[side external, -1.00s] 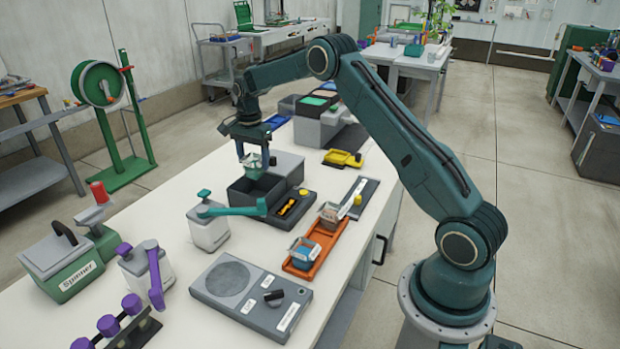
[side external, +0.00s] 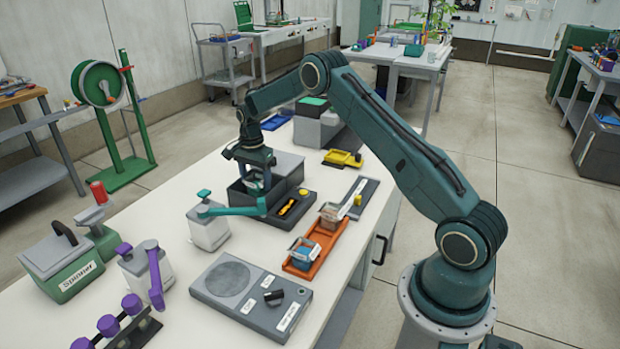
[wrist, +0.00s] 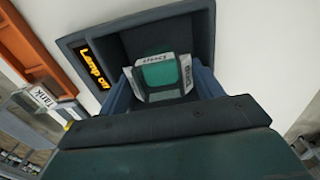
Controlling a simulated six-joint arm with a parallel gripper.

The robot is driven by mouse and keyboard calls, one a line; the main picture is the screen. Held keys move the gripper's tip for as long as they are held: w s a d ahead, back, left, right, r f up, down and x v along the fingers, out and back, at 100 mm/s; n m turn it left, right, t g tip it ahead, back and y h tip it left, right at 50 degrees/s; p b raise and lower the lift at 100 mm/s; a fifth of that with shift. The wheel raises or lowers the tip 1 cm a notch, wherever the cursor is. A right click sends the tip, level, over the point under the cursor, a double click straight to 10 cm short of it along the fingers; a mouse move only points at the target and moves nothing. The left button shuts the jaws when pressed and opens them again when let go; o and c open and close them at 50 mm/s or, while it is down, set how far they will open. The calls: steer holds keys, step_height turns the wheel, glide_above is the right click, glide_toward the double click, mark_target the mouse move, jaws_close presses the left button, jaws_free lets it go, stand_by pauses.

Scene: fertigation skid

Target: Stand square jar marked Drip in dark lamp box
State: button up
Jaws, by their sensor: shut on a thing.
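My gripper (side external: 254,180) points down into the open dark lamp box (side external: 285,190) and is shut on a square jar. In the wrist view the jar (wrist: 160,74) has a pale rim, teal contents and labels; the side one seems to read Drip, and the other is hard to read. Gripper fingers flank the jar on both sides. In the side view the jar is mostly hidden by the gripper and box wall. I cannot tell whether its base touches the floor.
An orange tray (side external: 300,269) holds a jar with blue contents (side external: 303,250) and a jar with tan contents (side external: 329,214). A white device with a teal lever (side external: 232,211) stands close in front of the box. A grey scale-like panel (side external: 250,292) lies nearer.

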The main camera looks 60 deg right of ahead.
steer(key=shift+f, duration=1.25)
steer(key=o, duration=1.1)
steer(key=shift+r, duration=0.1)
step_height(320, 180, up, 9)
stand_by(0.5)
